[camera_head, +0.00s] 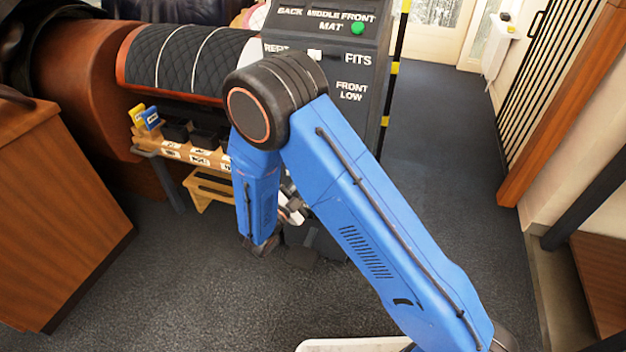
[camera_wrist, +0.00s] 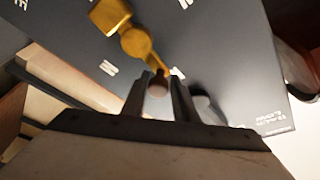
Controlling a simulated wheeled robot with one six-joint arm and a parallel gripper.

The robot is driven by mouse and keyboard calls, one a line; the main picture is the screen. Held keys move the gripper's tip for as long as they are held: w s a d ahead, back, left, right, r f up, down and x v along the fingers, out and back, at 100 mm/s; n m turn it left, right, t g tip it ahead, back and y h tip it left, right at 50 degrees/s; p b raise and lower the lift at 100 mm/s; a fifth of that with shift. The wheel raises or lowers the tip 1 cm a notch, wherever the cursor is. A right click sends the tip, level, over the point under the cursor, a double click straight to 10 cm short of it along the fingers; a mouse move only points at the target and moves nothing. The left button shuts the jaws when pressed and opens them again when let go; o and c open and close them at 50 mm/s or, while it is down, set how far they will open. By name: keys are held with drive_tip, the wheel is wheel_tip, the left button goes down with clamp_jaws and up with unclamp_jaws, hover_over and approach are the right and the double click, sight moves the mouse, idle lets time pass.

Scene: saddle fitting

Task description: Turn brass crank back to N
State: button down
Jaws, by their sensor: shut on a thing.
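The brass crank (camera_wrist: 138,42) shows in the wrist view against a dark panel (camera_wrist: 220,60) with white letter marks around it. Its arm runs from a hub at the top down to a knob at its lower end. My gripper (camera_wrist: 160,88) is shut on the knob end of the crank, with one dark finger on each side. The marks are too tilted and small to read surely, so I cannot tell which one the crank points at. In the head view the crank is hidden behind my blue arm.
A dark control panel (camera_head: 330,18) with white words and a green light stands behind my arm. A wooden shelf (camera_head: 185,150) with small dark bins, a padded saddle form (camera_head: 185,55) and a wooden cabinet (camera_head: 55,210) are at left. The floor at right is clear.

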drive_tip(key=shift+a+f+n, duration=0.15)
drive_tip(key=shift+a+n, duration=0.1)
drive_tip(key=shift+n, duration=0.45)
drive_tip(key=shift+t, duration=0.3)
drive_tip(key=c, duration=1.5)
unclamp_jaws()
drive_tip(key=shift+w, duration=0.1)
drive_tip(key=v, duration=1.7)
drive_tip(key=shift+s+a, duration=0.2)
drive_tip(key=shift+d, duration=0.1)
